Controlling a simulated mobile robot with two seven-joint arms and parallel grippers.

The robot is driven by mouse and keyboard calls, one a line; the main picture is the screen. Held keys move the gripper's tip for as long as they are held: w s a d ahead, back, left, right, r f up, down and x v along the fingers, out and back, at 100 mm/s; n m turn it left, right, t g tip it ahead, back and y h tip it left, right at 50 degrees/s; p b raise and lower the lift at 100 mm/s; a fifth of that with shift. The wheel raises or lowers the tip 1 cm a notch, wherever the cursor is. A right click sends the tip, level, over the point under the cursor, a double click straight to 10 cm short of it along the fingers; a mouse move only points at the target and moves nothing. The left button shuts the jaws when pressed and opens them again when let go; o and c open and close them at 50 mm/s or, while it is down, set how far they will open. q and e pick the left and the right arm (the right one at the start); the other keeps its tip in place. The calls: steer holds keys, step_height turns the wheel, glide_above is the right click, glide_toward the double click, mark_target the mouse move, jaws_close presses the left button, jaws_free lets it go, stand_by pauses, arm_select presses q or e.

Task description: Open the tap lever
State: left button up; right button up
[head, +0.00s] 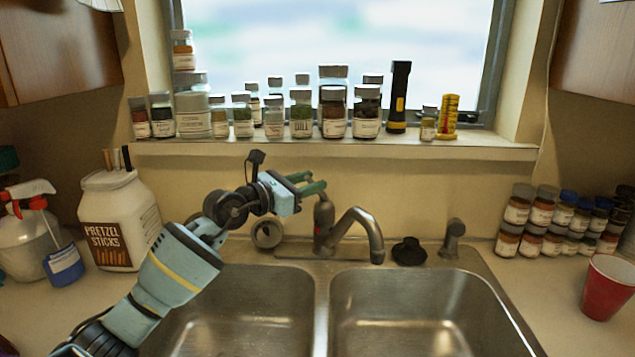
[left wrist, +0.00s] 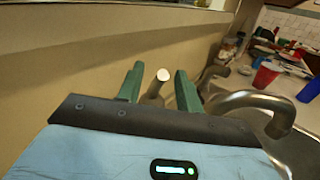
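The metal tap (head: 368,235) stands behind the sink, its curved spout pointing over the right basin. Its lever (head: 323,212) rises from the tap's body, upright or nearly so. My left gripper (head: 318,182) reaches in from the left, with its green fingers by the top of the lever. In the left wrist view, the gripper (left wrist: 159,84) is open, and the round lever end (left wrist: 161,76) shows between the two fingers with gaps on both sides. The spout (left wrist: 255,100) is to the right there. I cannot tell whether a finger touches the lever. My right gripper is not in view.
A windowsill (head: 400,150) above the tap holds several spice jars and a black flashlight (head: 399,98). A pretzel jar (head: 118,222) and spray bottle (head: 30,235) stand left. Stacked jars (head: 545,215) and a red cup (head: 607,288) stand right. Both basins (head: 415,310) look empty.

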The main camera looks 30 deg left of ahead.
arm_select(q)
steer(key=shift+x, duration=1.2)
steer(key=shift+c, duration=0.5)
jaws_close()
